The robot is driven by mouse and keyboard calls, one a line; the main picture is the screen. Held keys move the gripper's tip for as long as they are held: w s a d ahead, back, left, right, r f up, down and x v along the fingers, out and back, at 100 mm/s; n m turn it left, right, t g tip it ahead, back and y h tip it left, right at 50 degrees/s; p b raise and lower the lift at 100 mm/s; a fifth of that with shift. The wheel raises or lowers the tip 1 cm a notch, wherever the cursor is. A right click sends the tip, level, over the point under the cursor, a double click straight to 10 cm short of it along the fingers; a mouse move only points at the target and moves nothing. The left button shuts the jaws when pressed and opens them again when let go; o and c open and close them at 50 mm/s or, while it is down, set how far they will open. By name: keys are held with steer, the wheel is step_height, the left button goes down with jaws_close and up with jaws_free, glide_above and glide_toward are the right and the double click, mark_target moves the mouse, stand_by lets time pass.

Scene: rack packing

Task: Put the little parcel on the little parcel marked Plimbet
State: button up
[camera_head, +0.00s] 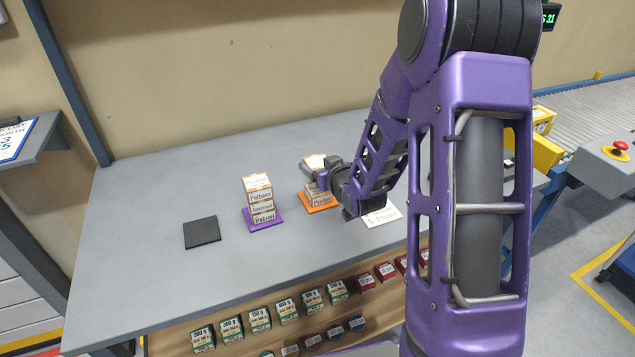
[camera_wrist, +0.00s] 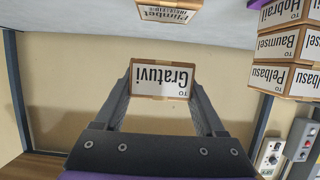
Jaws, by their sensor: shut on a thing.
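My gripper (camera_head: 322,174) is shut on a small cardboard parcel (camera_head: 314,161) with a white label. In the wrist view, which is upside down, the held parcel (camera_wrist: 162,78) reads Gratuvi. The parcel marked Plimbet (camera_head: 321,200) sits on an orange mat (camera_head: 318,209), partly hidden by my gripper in the head view. In the wrist view the Plimbet parcel (camera_wrist: 168,11) shows at the top edge, apart from the held parcel. The held parcel is above it with a gap between them.
A stack of three parcels (camera_head: 260,204) stands on a purple mat (camera_head: 279,221) to the left. Farther left is an empty dark mat (camera_head: 202,232). A white card (camera_head: 382,217) lies right of the orange mat. Several small boxes (camera_head: 260,320) line a lower front shelf.

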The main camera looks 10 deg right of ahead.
steer(key=shift+f+b, duration=0.3)
steer(key=shift+f, duration=1.9)
steer(key=shift+f, duration=0.2)
steer(key=o, duration=1.4)
steer(key=shift+s+r, duration=0.15)
steer(key=shift+r, duration=0.15)
steer(key=p+v, duration=0.8)
steer(key=v, duration=0.3)
steer(key=shift+s+d+r+p, duration=0.15)
steer(key=shift+s+p, duration=0.1)
steer(key=shift+p, duration=0.1)
